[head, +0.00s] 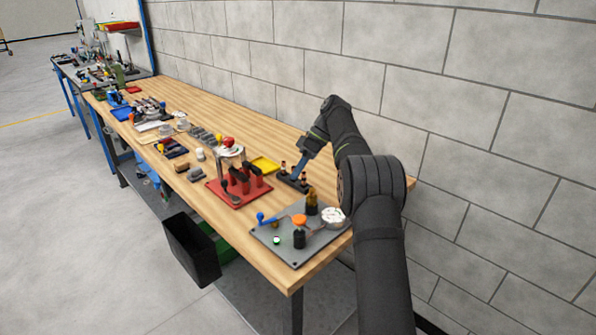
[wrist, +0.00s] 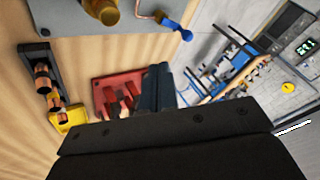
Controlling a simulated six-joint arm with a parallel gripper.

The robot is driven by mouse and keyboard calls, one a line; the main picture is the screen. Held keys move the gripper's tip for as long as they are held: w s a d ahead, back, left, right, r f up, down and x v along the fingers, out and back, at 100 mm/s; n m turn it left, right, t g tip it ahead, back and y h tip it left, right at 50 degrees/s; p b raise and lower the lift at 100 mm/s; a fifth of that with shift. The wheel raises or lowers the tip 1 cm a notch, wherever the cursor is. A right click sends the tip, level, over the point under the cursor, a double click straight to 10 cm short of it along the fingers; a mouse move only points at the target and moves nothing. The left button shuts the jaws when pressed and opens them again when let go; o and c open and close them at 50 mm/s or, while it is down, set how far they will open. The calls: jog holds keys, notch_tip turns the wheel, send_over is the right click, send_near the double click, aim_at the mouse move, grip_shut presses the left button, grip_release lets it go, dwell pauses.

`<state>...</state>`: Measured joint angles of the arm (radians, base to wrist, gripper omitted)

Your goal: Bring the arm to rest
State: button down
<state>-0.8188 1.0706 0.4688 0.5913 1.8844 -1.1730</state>
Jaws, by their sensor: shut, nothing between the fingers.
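My gripper (head: 297,178) hangs from the arm over the right part of the wooden bench, close to a small dark holder (head: 292,183) with copper pieces. In the wrist view the gripper's fingers (wrist: 158,85) are together with nothing between them. The dark holder (wrist: 38,68) with copper-coloured tube pieces (wrist: 43,80) stands at the left there, apart from the fingers. The head view does not show the fingertips clearly.
A red stand (head: 238,192) and a yellow tray (head: 264,165) are left of my gripper. A grey plate (head: 274,240) with fittings and a valve lies at the bench's near end. A block wall (head: 420,90) runs behind the bench. More tools crowd the far left.

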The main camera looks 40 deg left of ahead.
dwell(0.7)
jog(key=x, duration=1)
jog(key=shift+a, duration=0.1)
jog(key=m, duration=0.1)
jog(key=m+t+y, duration=0.1)
jog(key=shift+s+a+m, duration=0.15)
jog(key=shift+a+m, duration=0.1)
jog(key=shift+m, duration=0.15)
jog(key=m+t+y, duration=0.1)
jog(key=m, duration=0.1)
jog(key=shift+s+m, duration=0.1)
jog(key=shift+m, duration=0.2)
jog(key=shift+d+f+m+t+y, duration=0.15)
jog(key=shift+m+t+y, duration=0.55)
jog(key=shift+m, duration=0.5)
jog(key=m, duration=0.1)
jog(key=d+m+t+y, duration=0.1)
jog(key=shift+m, duration=0.3)
jog(key=d+m+t, duration=0.1)
jog(key=m, duration=0.1)
jog(key=d+m+t+y, duration=0.1)
jog(key=m, duration=0.1)
jog(key=shift+d+t, duration=0.25)
jog(key=shift+t, duration=0.05)
jog(key=shift+w+d+r+m, duration=0.2)
jog(key=shift+d+r+m, duration=0.2)
jog(key=shift+d+r, duration=0.95)
jog(key=shift+a, duration=0.1)
